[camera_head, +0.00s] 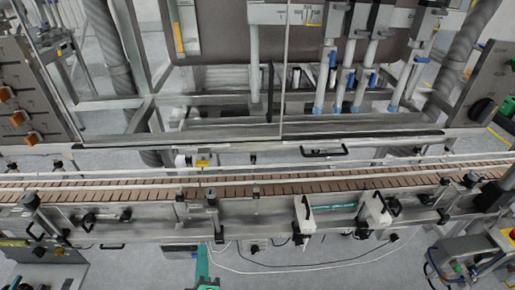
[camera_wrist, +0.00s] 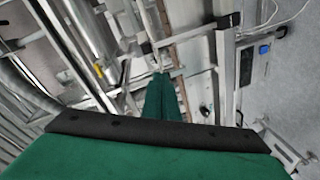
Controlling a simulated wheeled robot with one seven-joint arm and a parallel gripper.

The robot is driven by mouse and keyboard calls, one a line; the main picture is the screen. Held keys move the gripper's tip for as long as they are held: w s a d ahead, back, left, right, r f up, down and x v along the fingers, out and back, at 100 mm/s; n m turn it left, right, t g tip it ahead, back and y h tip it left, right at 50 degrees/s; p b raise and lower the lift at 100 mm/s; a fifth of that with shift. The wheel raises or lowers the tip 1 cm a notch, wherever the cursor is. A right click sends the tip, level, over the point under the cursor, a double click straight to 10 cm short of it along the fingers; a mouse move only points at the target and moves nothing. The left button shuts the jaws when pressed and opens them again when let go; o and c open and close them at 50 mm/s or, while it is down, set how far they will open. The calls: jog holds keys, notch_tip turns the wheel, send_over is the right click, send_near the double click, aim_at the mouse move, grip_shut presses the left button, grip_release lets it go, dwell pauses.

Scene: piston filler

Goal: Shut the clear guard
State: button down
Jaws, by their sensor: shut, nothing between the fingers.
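The clear guard is hard to make out in the head view, because its see-through panes show the filler behind. A thin upright edge (camera_head: 285,75) and a dark lower rail (camera_head: 350,138) appear to belong to it. A black handle (camera_head: 324,152) sits just below that rail, right of centre. I cannot tell how far the guard stands open. My gripper (camera_head: 203,250) shows green at the bottom of the head view, on the near side of the conveyor, apart from the handle. In the wrist view its green fingers (camera_wrist: 160,78) are together and empty.
The conveyor (camera_head: 250,190) with its rails and clamps runs across between my gripper and the handle. White blocks with black handles (camera_head: 305,214) stand on its near side. Filler nozzles (camera_head: 325,75) hang behind. A control box (camera_head: 480,255) stands at lower right.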

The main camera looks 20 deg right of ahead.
jog(key=w+d+r+h, duration=0.2)
jog(key=w+r+h, duration=0.15)
jog(key=r, duration=0.55)
jog(key=w+d+r+h, duration=0.3)
jog(key=w+r, duration=0.2)
jog(key=r, duration=0.4)
jog(key=s+d+r+m+g+h, duration=0.1)
jog(key=s+d+r+g+h, duration=0.1)
jog(key=r, duration=0.6)
jog(key=s+d+r+m+g+h, duration=0.1)
jog(key=s+r+m+g+h, duration=0.15)
jog(key=r, duration=0.55)
jog(key=s+d+x, duration=0.1)
jog(key=s+x, duration=0.1)
jog(key=x, duration=1.1)
jog(key=shift+d+f+n, duration=0.35)
jog(key=shift+s+g, duration=0.1)
jog(key=shift+g, duration=0.15)
